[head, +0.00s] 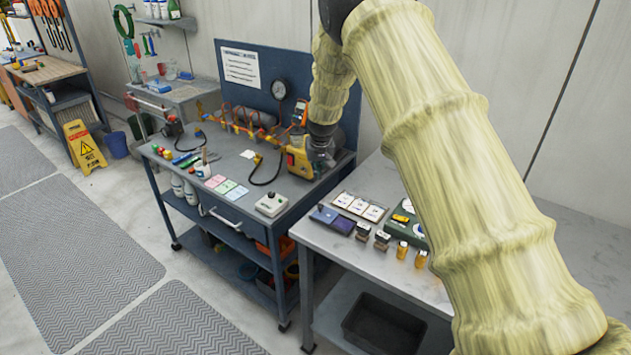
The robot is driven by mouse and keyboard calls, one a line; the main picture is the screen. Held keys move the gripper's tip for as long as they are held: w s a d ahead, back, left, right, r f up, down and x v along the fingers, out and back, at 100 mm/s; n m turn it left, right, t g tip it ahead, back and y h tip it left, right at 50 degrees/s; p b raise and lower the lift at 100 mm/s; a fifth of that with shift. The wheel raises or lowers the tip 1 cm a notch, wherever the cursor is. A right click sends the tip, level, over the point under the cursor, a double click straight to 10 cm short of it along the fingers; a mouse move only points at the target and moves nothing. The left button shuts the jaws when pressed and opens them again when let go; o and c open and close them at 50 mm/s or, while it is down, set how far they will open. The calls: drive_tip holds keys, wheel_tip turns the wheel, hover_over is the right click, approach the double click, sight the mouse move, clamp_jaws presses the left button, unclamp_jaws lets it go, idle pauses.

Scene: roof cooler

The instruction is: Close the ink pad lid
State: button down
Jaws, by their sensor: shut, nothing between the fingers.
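The ink pad (341,226) sits near the left front edge of the light table on the right. It shows a dark blue part and, on its left, a paler purple-grey part that looks like the lid (323,214) folded open; the hinge is too small to make out. My gripper (321,160) is shut and empty. It points down over the back right of the blue cart, behind the ink pad in the picture and apart from it. Its fingertips are small and dark, close to a yellow device.
White cards (358,207), stamps (382,239) and small amber bottles (402,250) crowd the table right of the ink pad. The table's front strip is clear.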

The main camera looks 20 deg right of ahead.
drive_tip(key=p, duration=0.6)
hover_over(325, 211)
drive_tip(key=w+a, duration=0.1)
drive_tip(key=w, duration=0.4)
drive_tip(key=f, duration=0.8)
drive_tip(key=shift+s+f, duration=0.25)
drive_tip(key=shift+f, duration=0.15)
drive_tip(key=shift+s+a+f, duration=0.1)
drive_tip(key=shift+s+f, duration=0.2)
drive_tip(key=shift+s, duration=0.25)
